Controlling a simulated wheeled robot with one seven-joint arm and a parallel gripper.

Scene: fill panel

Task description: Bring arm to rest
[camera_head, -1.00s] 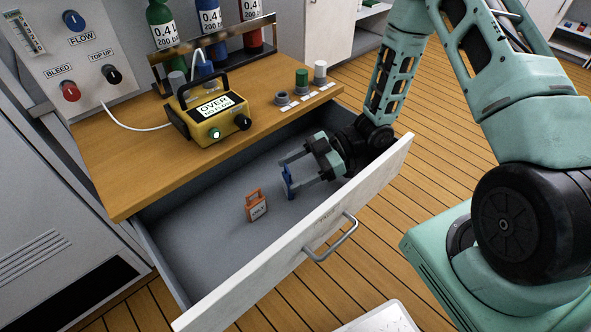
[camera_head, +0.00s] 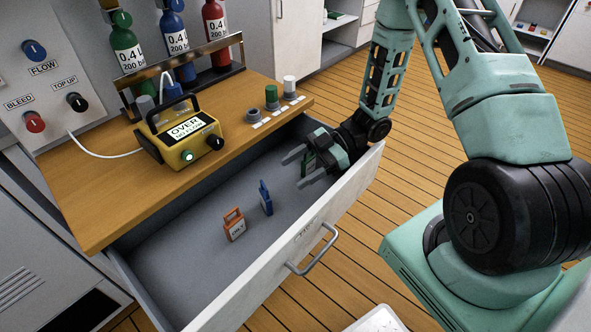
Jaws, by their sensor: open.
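My arm (camera_head: 384,75) reaches down from the upper right over the open drawer. My gripper (camera_head: 294,170) is open, low inside the drawer near its right end, with its fingers pointing left. A blue tag-like piece (camera_head: 266,199) stands upright on the drawer floor, apart from the fingertips. An orange tag with a handle loop (camera_head: 234,226) stands to its left.
The drawer front (camera_head: 285,252) with its handle (camera_head: 318,254) is close to my wrist.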

